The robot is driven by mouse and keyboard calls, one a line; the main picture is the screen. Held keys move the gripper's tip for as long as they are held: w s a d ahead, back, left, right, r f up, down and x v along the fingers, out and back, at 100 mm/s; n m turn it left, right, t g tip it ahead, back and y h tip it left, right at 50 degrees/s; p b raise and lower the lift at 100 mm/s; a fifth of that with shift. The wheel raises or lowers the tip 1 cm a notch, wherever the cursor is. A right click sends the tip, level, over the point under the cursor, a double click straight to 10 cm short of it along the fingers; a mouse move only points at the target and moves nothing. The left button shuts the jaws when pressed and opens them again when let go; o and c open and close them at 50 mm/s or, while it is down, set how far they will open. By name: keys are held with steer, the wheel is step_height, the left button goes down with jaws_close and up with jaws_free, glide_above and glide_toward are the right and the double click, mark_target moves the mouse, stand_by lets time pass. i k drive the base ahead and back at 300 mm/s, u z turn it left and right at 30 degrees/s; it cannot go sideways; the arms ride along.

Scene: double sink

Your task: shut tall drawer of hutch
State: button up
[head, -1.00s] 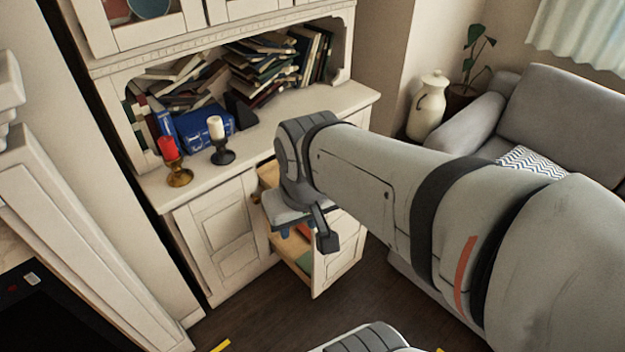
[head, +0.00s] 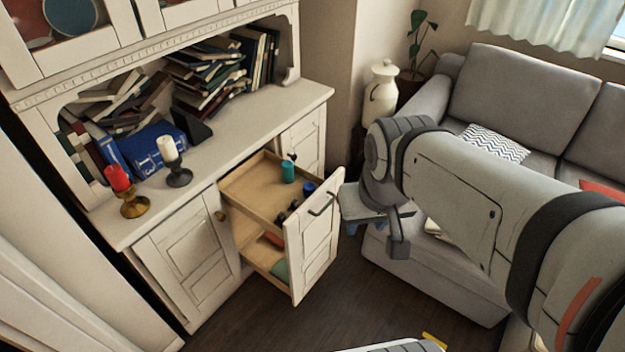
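The white hutch (head: 120,228) stands at the left. Its tall drawer (head: 313,232) is pulled well out from the middle of the base, with a dark handle (head: 322,204) on its front panel. Inside are an upper tray with a teal cylinder and some dark and blue items, and a lower level with a green and an orange item. My gripper (head: 374,228) hangs just right of the drawer front, apparently apart from it. My arm hides part of its fingers, so I cannot tell whether they are open.
A grey sofa (head: 440,262) stands close behind and right of my gripper. Candle holders (head: 180,176) and books (head: 205,75) stand on the hutch. A cream vase (head: 381,92) is in the corner. Dark floor (head: 340,300) in front of the drawer is clear.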

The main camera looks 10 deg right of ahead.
mark_target(253, 194)
steer(key=u, duration=0.05)
steer(key=i, duration=1)
steer(key=z, duration=0.1)
steer(key=k, duration=0.5)
steer(key=u, duration=0.5)
steer(key=i, duration=0.4)
steer(key=z, duration=0.2)
